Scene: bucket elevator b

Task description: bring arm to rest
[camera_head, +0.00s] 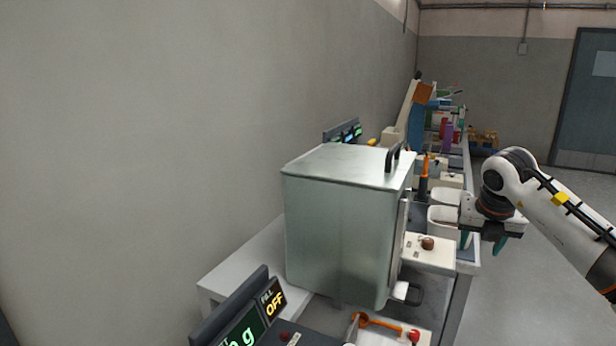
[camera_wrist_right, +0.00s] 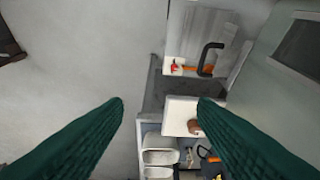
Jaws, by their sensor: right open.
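My right arm (camera_head: 560,215) comes in from the right in the head view, white with black joints. My right gripper (camera_head: 482,241) hangs at its end, beside the front edge of the bench, with the fingers pointing down. In the right wrist view the two green fingers of the gripper (camera_wrist_right: 160,103) are spread wide apart with nothing between them. My left gripper does not show in either view.
A large metallic box (camera_head: 340,225) with a black handle stands on the bench. White bins (camera_head: 443,216) stand close beside my right gripper. A display reading OFF (camera_head: 273,300) is at the near end. Open floor (camera_head: 520,290) lies right of the bench.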

